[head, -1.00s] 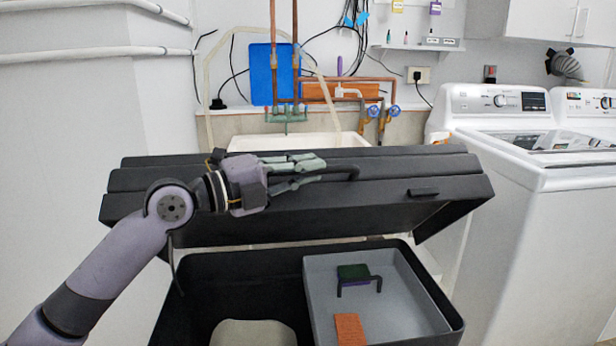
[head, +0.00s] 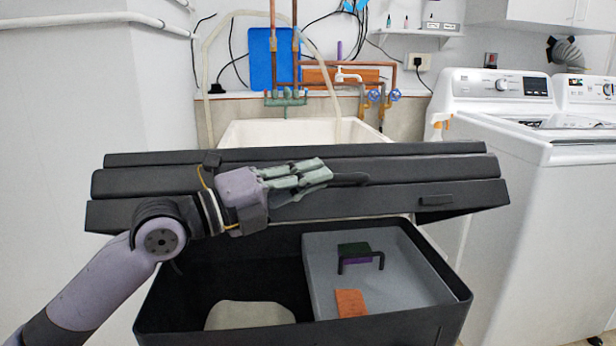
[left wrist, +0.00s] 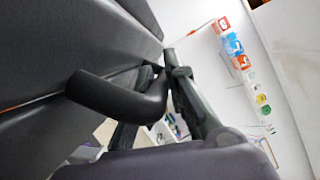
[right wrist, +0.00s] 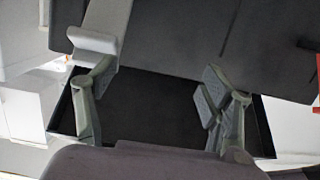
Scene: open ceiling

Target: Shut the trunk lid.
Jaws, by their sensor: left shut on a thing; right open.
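The dark trunk lid (head: 430,170) is tilted partly open above the black trunk body (head: 390,332), with a gap at the front. My left gripper (head: 312,174) is shut on the lid's black handle (head: 350,180), which the left wrist view also shows as a curved bar (left wrist: 120,95) by my left gripper (left wrist: 185,85). In the right wrist view my right gripper (right wrist: 160,105) is open, with its fingers apart and a dark surface beyond. My right arm does not show in the head view.
Inside the trunk are a grey tray (head: 400,275), a dark green and purple block with a black handle (head: 354,252), an orange piece (head: 350,303) and a pale object (head: 250,315). A white washer (head: 540,200) stands at the right; a sink (head: 285,132) is behind.

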